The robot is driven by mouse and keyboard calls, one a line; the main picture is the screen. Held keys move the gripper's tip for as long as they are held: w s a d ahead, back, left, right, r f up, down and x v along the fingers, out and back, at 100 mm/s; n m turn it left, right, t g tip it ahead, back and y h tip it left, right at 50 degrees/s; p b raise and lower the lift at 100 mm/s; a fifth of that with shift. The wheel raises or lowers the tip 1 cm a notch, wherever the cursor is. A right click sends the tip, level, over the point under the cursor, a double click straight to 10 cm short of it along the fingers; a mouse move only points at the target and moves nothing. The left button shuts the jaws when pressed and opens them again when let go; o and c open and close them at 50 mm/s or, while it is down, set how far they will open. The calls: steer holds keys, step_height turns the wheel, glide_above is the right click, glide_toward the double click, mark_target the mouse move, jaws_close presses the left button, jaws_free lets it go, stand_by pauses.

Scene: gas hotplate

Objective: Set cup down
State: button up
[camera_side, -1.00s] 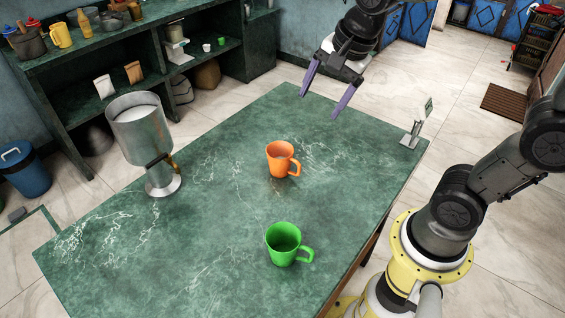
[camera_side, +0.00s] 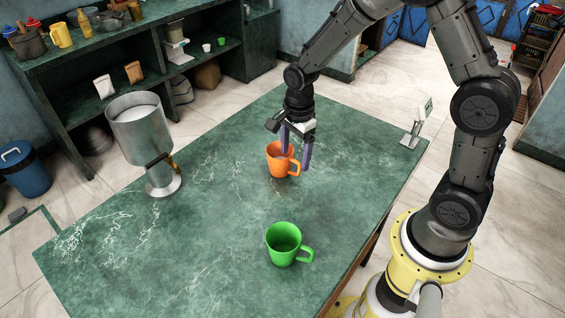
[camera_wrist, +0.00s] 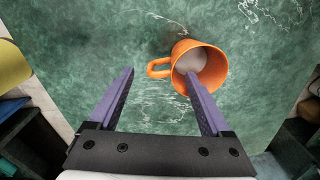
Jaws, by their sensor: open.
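An orange cup (camera_side: 279,163) stands upright on the green table. A green cup (camera_side: 284,246) stands upright nearer the camera. My gripper (camera_side: 296,165) is open and points down at the orange cup. In the side view one purple finger overlaps the cup and the other is at its handle side. In the wrist view the orange cup (camera_wrist: 197,64) has its handle to the left, and something pale shows inside it. There my gripper (camera_wrist: 158,85) has one finger over the cup's near rim and the other left of the handle. I cannot tell if a finger touches the cup.
A metal dispenser (camera_side: 140,122) on a round base stands on the left of the green table (camera_side: 215,225). A small stand with a sign (camera_side: 415,130) is at the right edge. The table between the cups and the dispenser is clear.

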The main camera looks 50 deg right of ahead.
steer(key=shift+d+f, duration=0.15)
steer(key=shift+f, duration=1.45)
steer(key=shift+d+f, duration=0.1)
steer(key=shift+f, duration=1.45)
jaws_close()
